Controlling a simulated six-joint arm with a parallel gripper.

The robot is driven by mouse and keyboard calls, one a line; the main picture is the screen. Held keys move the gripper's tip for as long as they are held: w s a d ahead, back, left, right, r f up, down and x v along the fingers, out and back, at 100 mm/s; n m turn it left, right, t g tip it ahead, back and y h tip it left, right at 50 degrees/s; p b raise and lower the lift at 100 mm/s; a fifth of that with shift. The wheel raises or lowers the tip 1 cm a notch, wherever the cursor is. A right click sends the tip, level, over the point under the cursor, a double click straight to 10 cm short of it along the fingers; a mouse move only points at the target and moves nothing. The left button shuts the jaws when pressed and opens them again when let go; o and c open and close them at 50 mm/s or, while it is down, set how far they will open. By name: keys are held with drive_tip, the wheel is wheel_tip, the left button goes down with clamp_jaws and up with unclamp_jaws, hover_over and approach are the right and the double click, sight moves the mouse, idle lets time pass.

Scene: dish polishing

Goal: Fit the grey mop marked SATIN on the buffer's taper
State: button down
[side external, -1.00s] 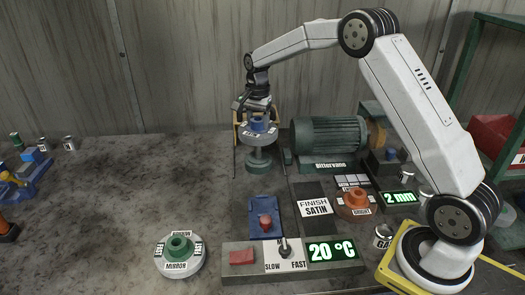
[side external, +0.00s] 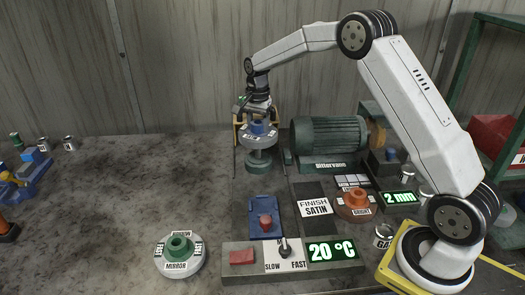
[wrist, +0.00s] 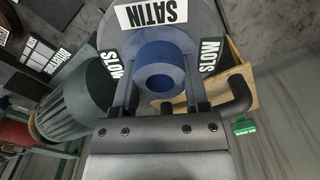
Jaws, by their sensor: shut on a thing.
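The grey mop (side external: 243,135) is a thick disc with a blue hub (side external: 258,128) and white labels. In the wrist view the mop (wrist: 115,38) shows its SATIN label, and the ring-shaped blue hub (wrist: 158,72) sits between my fingers. My gripper (side external: 258,117) is shut on the hub from above and holds the mop about level; it also shows in the wrist view (wrist: 160,88). Directly below the mop stands a green round base (side external: 258,167) with a grey upper part. I cannot tell if this is the taper or whether the mop touches it. The buffer's green motor (side external: 328,137) is to the right.
A green-hubbed MIRROR mop (side external: 180,265) lies at front left; an orange-hubbed BRIGHT mop (side external: 356,203) lies right. A control panel (side external: 235,272) with lever and 20 °C display, and a blue block (side external: 265,222) with a red knob, stand in front. The left bench is mostly clear.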

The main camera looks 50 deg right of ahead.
drive_tip(key=shift+f, duration=3.25)
idle(3.1)
unclamp_jaws()
drive_tip(key=shift+r, duration=3.9)
